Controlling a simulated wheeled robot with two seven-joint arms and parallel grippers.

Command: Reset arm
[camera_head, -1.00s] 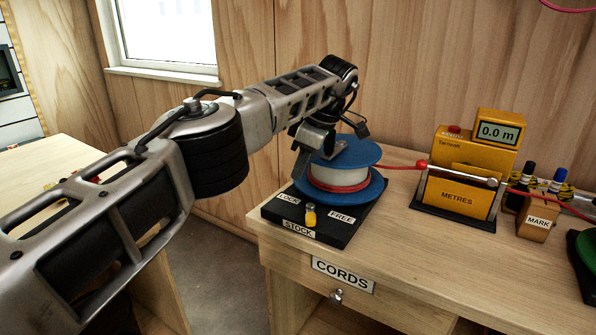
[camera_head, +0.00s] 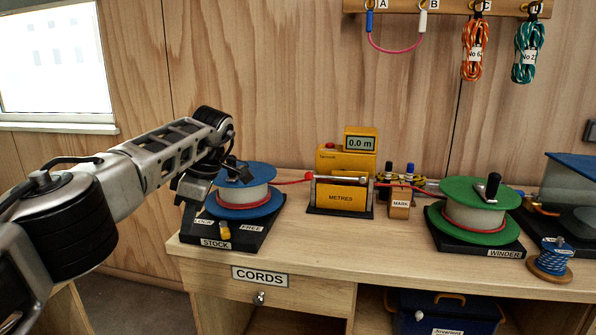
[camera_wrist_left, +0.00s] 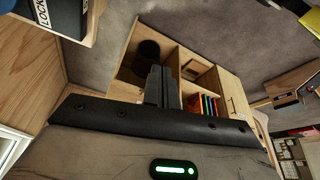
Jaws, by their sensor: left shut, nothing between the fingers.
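My left arm reaches in from the left in the head view. My left gripper (camera_head: 192,190) is at its end, bent down at the left side of the blue stock reel (camera_head: 231,211), partly hiding the reel and its black base (camera_head: 241,238). I cannot tell from the head view whether it touches them. In the left wrist view my left gripper's fingers (camera_wrist_left: 161,82) are together and empty. A corner of the base with the LOCK label (camera_wrist_left: 44,14) shows at upper left there. My right gripper is in neither view.
The orange METRES meter (camera_head: 341,195) reads 0.0 m. A red cord runs from the blue reel to it. The green winder reel (camera_head: 473,221) and a small blue cord spool (camera_head: 551,260) stand at right. Cords hang from a wall rack (camera_head: 450,7). The desk's front strip (camera_head: 370,248) is clear.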

